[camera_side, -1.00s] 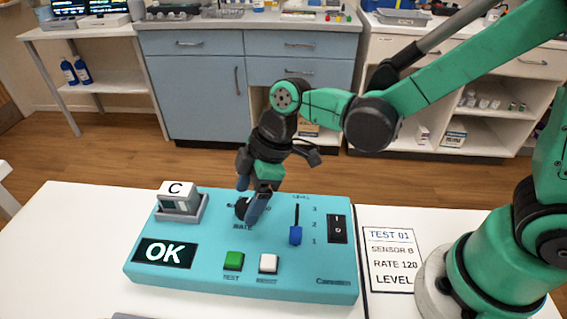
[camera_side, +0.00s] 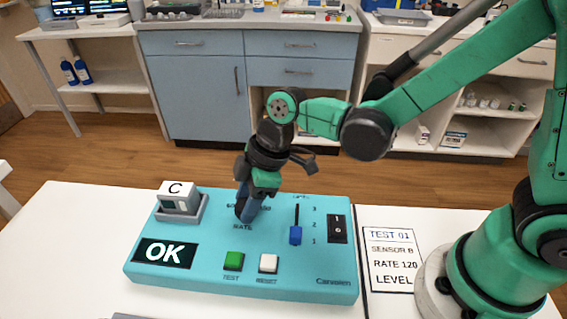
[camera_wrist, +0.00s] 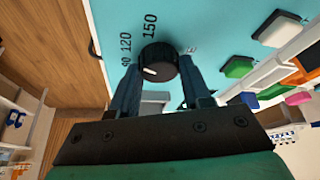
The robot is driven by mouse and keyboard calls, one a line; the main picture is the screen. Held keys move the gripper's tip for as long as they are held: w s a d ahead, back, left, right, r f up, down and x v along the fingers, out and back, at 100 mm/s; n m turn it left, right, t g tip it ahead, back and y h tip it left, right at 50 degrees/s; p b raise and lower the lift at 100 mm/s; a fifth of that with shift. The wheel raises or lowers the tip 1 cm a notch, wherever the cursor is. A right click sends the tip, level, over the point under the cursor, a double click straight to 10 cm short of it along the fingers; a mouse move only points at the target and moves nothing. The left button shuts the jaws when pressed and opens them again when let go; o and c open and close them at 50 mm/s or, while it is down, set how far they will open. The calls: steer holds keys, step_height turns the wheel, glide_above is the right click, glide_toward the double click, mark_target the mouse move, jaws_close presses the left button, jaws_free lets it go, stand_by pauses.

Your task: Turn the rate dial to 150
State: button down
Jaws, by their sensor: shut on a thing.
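The turquoise panel (camera_side: 180,275) lies on the white table. The black rate dial (camera_wrist: 158,60) sits between the two blue fingers of my gripper (camera_wrist: 157,72), which is shut on it. Its white pointer mark faces left in the wrist view, just below the 90 label and away from 120 and the 150 label (camera_wrist: 150,26). In the side view my gripper (camera_side: 247,212) comes down over the dial and mostly hides it. The lit display (camera_side: 165,253) reads OK.
The panel also carries a grey block marked C (camera_side: 178,195), a green button (camera_side: 233,261), a white button (camera_side: 268,263), a blue slider (camera_side: 296,235) and a black rocker switch (camera_side: 338,229). A card (camera_side: 392,262) to the right reads RATE 120.

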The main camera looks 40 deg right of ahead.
steer(key=m, duration=0.2)
steer(key=m+t+h, duration=0.1)
steer(key=m, duration=0.1)
steer(key=shift+s+m+t, duration=0.1)
steer(key=shift+m+t, duration=0.2)
steer(key=shift+a+m+t+h, duration=0.1)
steer(key=shift+m+t+h, duration=0.4)
steer(key=shift+m, duration=1.4)
steer(key=shift+h, duration=0.3)
steer(key=shift+c, duration=2)
jaws_free()
steer(key=shift+v, duration=2.8)
